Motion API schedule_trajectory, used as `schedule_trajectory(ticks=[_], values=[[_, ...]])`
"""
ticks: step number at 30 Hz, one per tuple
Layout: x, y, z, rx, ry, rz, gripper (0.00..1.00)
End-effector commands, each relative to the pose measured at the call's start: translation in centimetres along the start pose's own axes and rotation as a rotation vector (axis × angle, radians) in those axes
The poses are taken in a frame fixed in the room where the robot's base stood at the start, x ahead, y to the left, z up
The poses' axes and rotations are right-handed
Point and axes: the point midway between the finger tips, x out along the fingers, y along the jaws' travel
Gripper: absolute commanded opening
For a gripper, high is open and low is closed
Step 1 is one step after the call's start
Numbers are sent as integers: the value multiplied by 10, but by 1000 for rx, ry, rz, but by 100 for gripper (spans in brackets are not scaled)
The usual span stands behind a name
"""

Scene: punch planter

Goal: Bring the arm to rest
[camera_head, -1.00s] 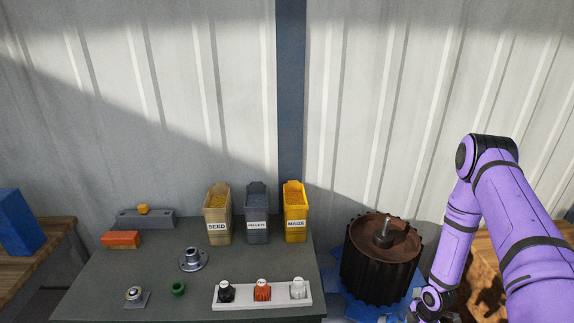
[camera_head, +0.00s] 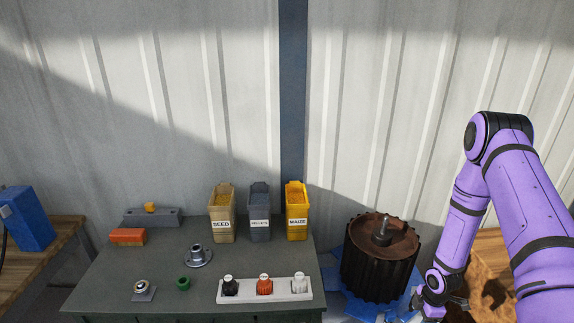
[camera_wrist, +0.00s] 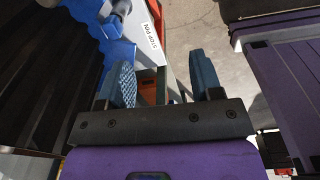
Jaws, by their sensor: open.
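My purple arm (camera_head: 535,200) hangs at the right of the head view, folded at its elbow. My gripper (camera_head: 432,306) is low at the right, just right of the dark ribbed drum (camera_head: 362,270). In the wrist view my gripper (camera_wrist: 163,82) has its two blue fingers wide apart, with nothing between them. Behind the fingers lie a white surface with a "STOP PIN" label (camera_wrist: 154,38) and a concrete floor (camera_wrist: 185,25). Whether the fingertips touch anything cannot be told.
The green-grey table (camera_head: 150,262) carries SEED (camera_head: 222,222), PELLETS (camera_head: 260,220) and MAIZE (camera_head: 297,215) bins, a white rack (camera_head: 265,291) of three knobs, a metal flange (camera_head: 198,257) and a green ring (camera_head: 183,283). A blue part (camera_wrist: 118,45) lies close to the left finger.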

Motion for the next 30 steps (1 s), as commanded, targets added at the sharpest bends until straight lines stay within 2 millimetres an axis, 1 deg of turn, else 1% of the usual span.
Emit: schedule_trajectory(ticks=[1,5,11,12,16,18,20,21,23,24,30], values=[[-12,7,0,15,-9,10,59],[-48,24,-1,70,-36,31,59],[-124,51,-6,200,-83,81,59],[-140,55,-8,226,-90,91,59],[-192,64,-15,318,-109,127,59],[-219,66,-20,367,-116,146,59],[-241,66,-24,409,-121,162,59],[-257,66,-26,438,-122,174,59],[-279,65,-31,480,-124,190,59],[-294,64,-35,508,-123,201,59],[-364,50,-52,650,-112,256,59]])
